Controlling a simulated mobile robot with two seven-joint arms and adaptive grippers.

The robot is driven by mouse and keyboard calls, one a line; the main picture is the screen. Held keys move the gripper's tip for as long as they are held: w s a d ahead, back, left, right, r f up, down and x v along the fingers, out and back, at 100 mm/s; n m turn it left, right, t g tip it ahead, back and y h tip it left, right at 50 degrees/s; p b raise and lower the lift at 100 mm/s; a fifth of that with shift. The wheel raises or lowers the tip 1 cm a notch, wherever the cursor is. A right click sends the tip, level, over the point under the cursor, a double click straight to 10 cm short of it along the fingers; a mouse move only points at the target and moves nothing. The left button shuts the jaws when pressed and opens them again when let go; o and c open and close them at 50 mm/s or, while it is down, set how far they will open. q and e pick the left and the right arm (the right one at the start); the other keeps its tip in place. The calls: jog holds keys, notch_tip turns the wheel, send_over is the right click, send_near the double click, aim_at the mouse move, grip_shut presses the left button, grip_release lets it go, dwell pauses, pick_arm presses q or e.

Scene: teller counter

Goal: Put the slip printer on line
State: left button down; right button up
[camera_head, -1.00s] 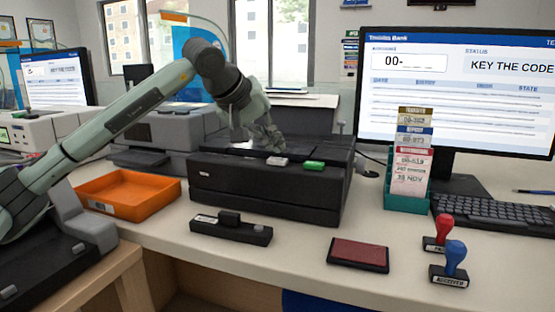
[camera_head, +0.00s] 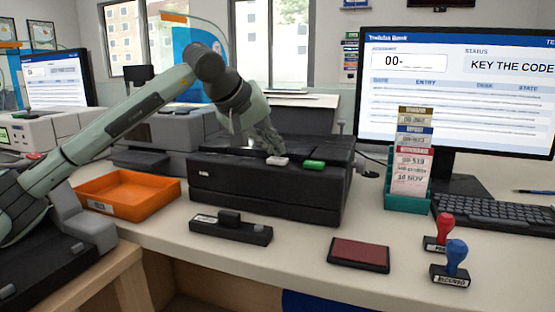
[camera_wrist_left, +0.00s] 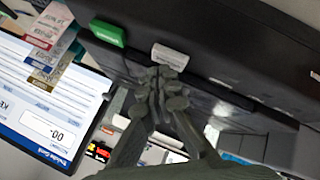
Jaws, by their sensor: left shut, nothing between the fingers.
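The black slip printer (camera_head: 265,194) stands on the counter in the middle of the head view. On its top front edge are a pale grey key (camera_head: 277,161) and a green key (camera_head: 314,165). The wrist view also shows the grey key (camera_wrist_left: 170,56) and the green key (camera_wrist_left: 107,33); their lettering is too small to read. My left gripper (camera_head: 273,148) is shut and empty, pointing down just behind the grey key. In the wrist view its fingertips (camera_wrist_left: 161,82) are close to that key; I cannot tell whether they touch. My right gripper is out of view.
A monitor (camera_head: 455,85) reads "KEY THE CODE". A teal slip rack (camera_head: 405,202) stands right of the printer. An orange tray (camera_head: 130,194), a black stamp-like block (camera_head: 230,228), a red pad (camera_head: 358,254) and two stamps, red (camera_head: 444,224) and blue (camera_head: 456,252), are nearby.

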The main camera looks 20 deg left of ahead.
aim_at(275, 160)
pick_arm(q)
jog(key=shift+f+b, duration=0.3)
jog(key=shift+f, duration=0.2)
jog(key=shift+r, duration=0.1)
dwell(0.5)
jog(key=shift+r+p, duration=0.75)
jog(key=shift+r, duration=0.1)
notch_tip(275, 160, up, 5)
jog(key=p, duration=0.4)
dwell(0.6)
